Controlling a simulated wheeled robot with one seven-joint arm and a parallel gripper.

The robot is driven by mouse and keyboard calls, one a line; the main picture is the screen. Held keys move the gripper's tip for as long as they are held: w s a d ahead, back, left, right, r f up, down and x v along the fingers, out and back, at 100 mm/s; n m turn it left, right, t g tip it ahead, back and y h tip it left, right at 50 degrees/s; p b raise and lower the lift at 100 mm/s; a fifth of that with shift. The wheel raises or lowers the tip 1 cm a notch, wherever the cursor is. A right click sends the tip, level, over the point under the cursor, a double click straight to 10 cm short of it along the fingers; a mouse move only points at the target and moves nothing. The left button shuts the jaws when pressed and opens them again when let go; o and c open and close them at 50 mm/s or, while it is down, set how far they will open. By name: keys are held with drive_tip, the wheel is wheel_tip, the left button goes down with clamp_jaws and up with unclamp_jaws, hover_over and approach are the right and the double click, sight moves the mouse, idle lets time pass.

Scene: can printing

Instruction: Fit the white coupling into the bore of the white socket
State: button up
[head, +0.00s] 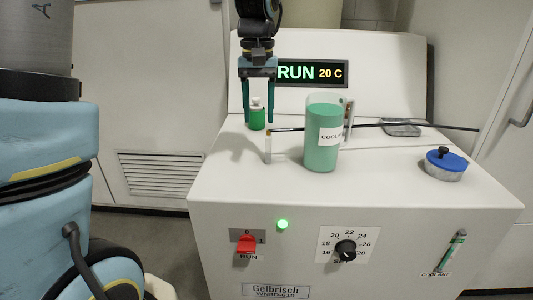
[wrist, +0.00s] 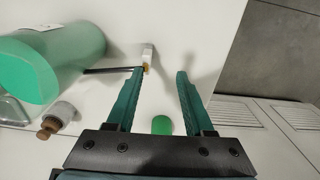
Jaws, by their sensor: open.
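My gripper (head: 258,118) is open and points down over the left part of the white machine top. In the wrist view its two fingers (wrist: 160,72) are apart with nothing held between them. No bore is visible. A small green bottle with a white cap (head: 257,118) appears behind the fingers; its green body shows in the wrist view (wrist: 162,125).
A green coolant jug (head: 322,150) stands right of the white piece. A long thin black rod (head: 400,125) runs behind it from the brass top. A blue-lidded jar (head: 446,163) and grey tray (head: 402,128) are right. A brown-tipped pale cylinder (wrist: 62,112) is beside the jug.

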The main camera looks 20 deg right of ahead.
sight(269, 131)
drive_tip(key=shift+s+d+r, duration=0.1)
drive_tip(key=shift+s+d, duration=0.05)
drive_tip(key=shift+d, duration=0.3)
drive_tip(key=shift+s+d+r, duration=0.1)
drive_tip(key=shift+s+d, duration=0.05)
drive_tip(key=shift+d, duration=0.3)
drive_tip(key=shift+d+f, duration=0.1)
drive_tip(key=shift+d, duration=0.1)
wheel_tip(269, 131, down, 5)
drive_tip(key=shift+f+p, duration=0.1)
drive_tip(key=shift+p, duration=0.25)
drive_tip(key=shift+w+f+p, duration=0.15)
drive_tip(key=shift+f+p, duration=0.65)
drive_tip(key=shift+f, duration=1.8)
clamp_jaws()
